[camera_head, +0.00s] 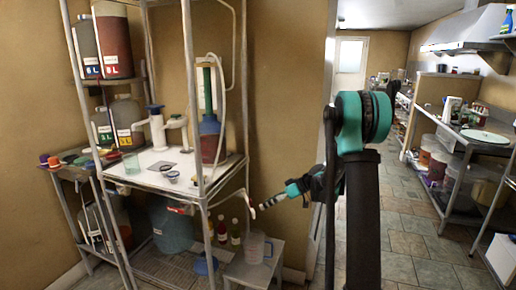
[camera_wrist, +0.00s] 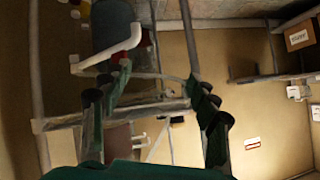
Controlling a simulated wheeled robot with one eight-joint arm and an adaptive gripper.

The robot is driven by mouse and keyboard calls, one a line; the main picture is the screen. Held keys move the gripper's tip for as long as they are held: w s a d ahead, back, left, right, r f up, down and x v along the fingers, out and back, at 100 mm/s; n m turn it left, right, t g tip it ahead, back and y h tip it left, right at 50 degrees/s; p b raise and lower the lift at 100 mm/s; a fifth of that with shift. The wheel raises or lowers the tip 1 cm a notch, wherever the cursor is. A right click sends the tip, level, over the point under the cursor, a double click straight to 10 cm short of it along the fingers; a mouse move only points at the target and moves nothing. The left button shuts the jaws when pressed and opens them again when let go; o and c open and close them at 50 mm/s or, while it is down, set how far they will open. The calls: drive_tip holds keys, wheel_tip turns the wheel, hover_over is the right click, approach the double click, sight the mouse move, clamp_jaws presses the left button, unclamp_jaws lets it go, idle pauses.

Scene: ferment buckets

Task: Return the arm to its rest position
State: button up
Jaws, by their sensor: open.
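My arm rises dark and teal in the middle of the head view and bends left. My gripper (camera_head: 290,190) points left and down, beside the front right of the metal rack. In the wrist view, my gripper (camera_wrist: 159,74) shows two dark green fingers spread apart, with nothing held between them. The rack and a white pipe (camera_wrist: 124,46) show beyond the fingers. The far ends of the fingers are small and unclear in the head view.
The metal rack (camera_head: 203,185) holds buckets, a white pump (camera_head: 157,130) and small cups. A low stand with a clear jug (camera_head: 257,248) stands below the gripper. Bottles (camera_head: 222,230) stand behind it. Tiled floor (camera_head: 410,240) is open at right, beside a worktable (camera_head: 481,138).

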drive_tip(key=s+d+f+m+t+h, duration=0.1)
drive_tip(key=s+d+m+h, duration=0.2)
drive_tip(key=s, duration=0.7)
drive_tip(key=s+d+f+m+t+h, duration=0.1)
drive_tip(key=s+d+m+h, duration=0.3)
drive_tip(key=s+d, duration=0.3)
drive_tip(key=s+d+m+h, duration=0.4)
drive_tip(key=s+d+m, duration=0.1)
drive_tip(key=s, duration=1)
drive_tip(key=shift+f+t, duration=0.4)
